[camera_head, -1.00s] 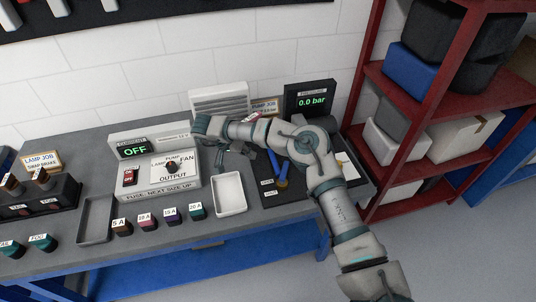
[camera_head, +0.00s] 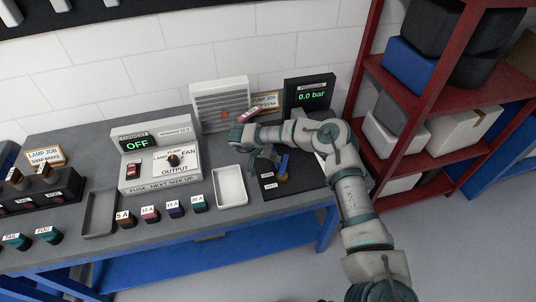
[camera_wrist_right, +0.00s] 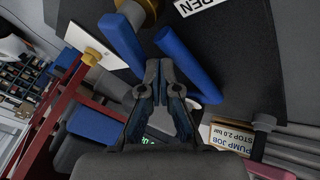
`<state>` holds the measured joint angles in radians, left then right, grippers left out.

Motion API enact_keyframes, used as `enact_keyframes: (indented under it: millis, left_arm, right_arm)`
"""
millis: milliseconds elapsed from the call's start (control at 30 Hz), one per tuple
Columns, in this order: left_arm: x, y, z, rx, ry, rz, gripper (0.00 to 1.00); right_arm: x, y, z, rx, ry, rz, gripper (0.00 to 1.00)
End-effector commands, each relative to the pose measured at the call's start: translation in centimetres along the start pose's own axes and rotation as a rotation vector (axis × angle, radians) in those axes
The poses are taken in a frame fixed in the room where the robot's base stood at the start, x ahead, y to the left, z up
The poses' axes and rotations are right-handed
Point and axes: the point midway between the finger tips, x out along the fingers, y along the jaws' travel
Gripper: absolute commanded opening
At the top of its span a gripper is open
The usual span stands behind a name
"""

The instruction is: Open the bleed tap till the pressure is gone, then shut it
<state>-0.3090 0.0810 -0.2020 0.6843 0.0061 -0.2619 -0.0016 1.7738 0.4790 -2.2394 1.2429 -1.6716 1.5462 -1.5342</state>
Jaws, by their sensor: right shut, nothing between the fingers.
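The bleed tap (camera_head: 281,178) has a brass body and blue bars on a black board at the bench's right. In the right wrist view its brass part (camera_wrist_right: 150,8) is at the top, with two blue bars (camera_wrist_right: 188,62) reaching down from it. Part of an "OPEN" label (camera_wrist_right: 196,5) shows beside it. My right gripper (camera_wrist_right: 166,68) is shut and empty, its tips between and close to the two bars; I cannot tell if they touch. In the head view my right arm partly hides the tap. The pressure display (camera_head: 311,95) reads 0.0 bar. My left gripper is not in view.
A "PUMP JOB" card (camera_head: 264,101) stands by a white vented box (camera_head: 220,104); in the wrist view the card (camera_wrist_right: 231,137) reads stop 2.0 bar. A white tray (camera_head: 230,186) and a power supply reading OFF (camera_head: 160,160) are left. A red shelf (camera_head: 430,88) stands right.

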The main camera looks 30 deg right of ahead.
Motion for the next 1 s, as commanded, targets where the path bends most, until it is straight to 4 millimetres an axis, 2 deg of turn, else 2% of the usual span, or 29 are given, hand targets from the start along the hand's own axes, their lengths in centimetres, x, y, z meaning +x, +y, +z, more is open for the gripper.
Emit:
enact_keyframes:
  millis: [400, 533, 667, 1000]
  left_arm:
    - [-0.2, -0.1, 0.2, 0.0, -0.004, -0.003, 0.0]
    - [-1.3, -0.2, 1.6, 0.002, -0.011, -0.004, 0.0]
    - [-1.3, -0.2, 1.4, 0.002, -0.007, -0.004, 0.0]
    - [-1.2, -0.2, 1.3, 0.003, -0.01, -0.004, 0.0]
  right_arm:
    - [0.4, 0.4, -0.1, 0.01, -0.008, 0.005, 0.0]
    - [0.8, 1.5, -0.5, 0.095, -0.054, 0.05, 0.0]
    - [1.1, 1.5, -0.5, 0.146, -0.079, 0.078, 0.0]
    - [1.1, 1.5, -0.4, 0.148, -0.081, 0.079, 0.0]
